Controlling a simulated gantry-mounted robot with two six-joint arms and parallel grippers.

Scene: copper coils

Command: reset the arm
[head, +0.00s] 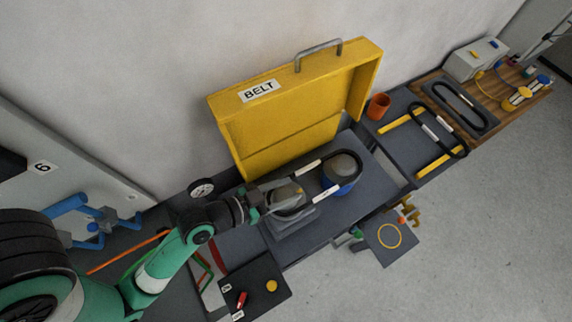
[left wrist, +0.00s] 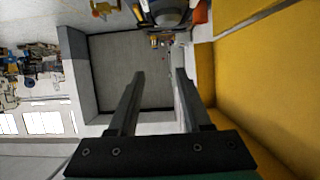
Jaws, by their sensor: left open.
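My left arm, green with a black wrist, comes in from the lower left of the head view. Its gripper (head: 264,203) is open beside the near grey wheel (head: 286,194). In the left wrist view the two dark fingers of the left gripper (left wrist: 160,74) stand apart with nothing between them. I cannot tell whether the fingers touch the belt or the wheel. My right gripper is not in view.
An open yellow case (head: 235,114) marked BELT stands behind the wheels, close to the gripper; its yellow wall (left wrist: 270,90) fills the wrist view's right side. An orange cup (head: 378,107), another black belt loop (head: 430,116) and a small gauge (head: 201,188) stand around. Floor is clear at right.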

